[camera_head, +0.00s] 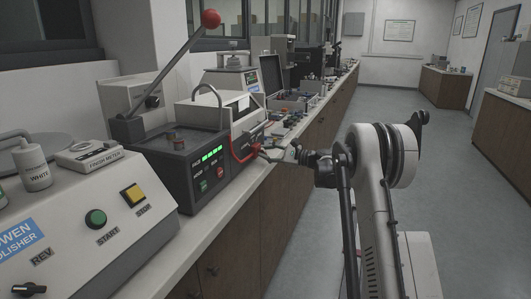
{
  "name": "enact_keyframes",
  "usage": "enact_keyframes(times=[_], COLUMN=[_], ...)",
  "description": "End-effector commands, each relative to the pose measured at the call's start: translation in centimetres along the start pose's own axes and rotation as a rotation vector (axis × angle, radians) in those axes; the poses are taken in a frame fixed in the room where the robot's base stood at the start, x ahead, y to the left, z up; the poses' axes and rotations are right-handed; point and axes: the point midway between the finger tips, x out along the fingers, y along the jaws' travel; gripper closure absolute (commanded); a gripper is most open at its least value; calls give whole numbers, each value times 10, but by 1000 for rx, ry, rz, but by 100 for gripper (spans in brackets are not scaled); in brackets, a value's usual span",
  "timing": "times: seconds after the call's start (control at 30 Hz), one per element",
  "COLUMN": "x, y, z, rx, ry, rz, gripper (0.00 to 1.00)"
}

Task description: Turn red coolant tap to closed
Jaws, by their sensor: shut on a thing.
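The red coolant tap (254,147) is at the front right of the mounting press (185,150), beside a red curved pipe (234,153). My gripper (262,150) reaches in from the right, level with the tap, and is shut on it. The tap is small here and partly covered by my gripper's fingers, so its exact turn angle cannot be told.
A polisher (80,225) with green and yellow buttons stands at the near left. A long lever with a red knob (211,19) rises above the press. Small items crowd the bench behind my gripper. The floor (330,150) beside the bench is clear.

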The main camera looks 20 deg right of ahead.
Motion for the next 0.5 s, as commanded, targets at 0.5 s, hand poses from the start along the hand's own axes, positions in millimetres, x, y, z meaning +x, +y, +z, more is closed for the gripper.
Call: enact_keyframes(times=[0.5], x=[0], y=[0], z=[0], rx=[-42], ry=[0], rz=[0], gripper=[100])
